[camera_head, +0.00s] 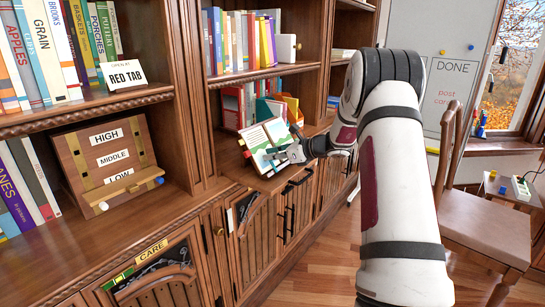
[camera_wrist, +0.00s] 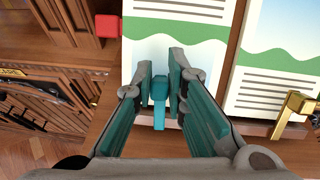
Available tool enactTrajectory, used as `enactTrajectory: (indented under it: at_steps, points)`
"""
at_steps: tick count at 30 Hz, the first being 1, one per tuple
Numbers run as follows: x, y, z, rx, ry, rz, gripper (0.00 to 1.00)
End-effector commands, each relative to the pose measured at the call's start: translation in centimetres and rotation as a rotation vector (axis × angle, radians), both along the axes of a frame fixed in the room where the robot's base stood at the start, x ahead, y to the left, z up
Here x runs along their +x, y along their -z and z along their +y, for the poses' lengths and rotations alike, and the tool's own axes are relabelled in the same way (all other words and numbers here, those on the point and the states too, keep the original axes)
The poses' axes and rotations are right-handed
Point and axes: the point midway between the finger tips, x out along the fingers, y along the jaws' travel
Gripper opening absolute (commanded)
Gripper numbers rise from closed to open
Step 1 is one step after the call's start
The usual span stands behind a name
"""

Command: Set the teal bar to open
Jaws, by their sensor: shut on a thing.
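The teal bar (camera_wrist: 159,88) stands between my fingertips in the wrist view, in front of a white page with green shapes and printed lines. My gripper (camera_wrist: 160,72) is shut on it, one finger on each side. In the head view my gripper (camera_head: 275,155) is at the lower edge of an open picture display (camera_head: 265,138) on the middle shelf. The bar is too small and covered there to make out clearly.
A red block (camera_wrist: 107,26) sits left of the page, and a brass fitting (camera_wrist: 295,108) lies to the right. A HIGH/MIDDLE/LOW board (camera_head: 112,160) stands on the left shelf. Cabinet doors (camera_head: 265,235) with dark handles are below. A chair (camera_head: 485,215) stands at right.

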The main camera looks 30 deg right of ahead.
Motion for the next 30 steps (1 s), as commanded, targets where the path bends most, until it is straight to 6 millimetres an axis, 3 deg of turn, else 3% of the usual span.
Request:
enactTrajectory:
  at_steps: [30]
  points:
    - [-2.4, 1.9, 3.2, -0.671, -0.495, -0.243, 0.0]
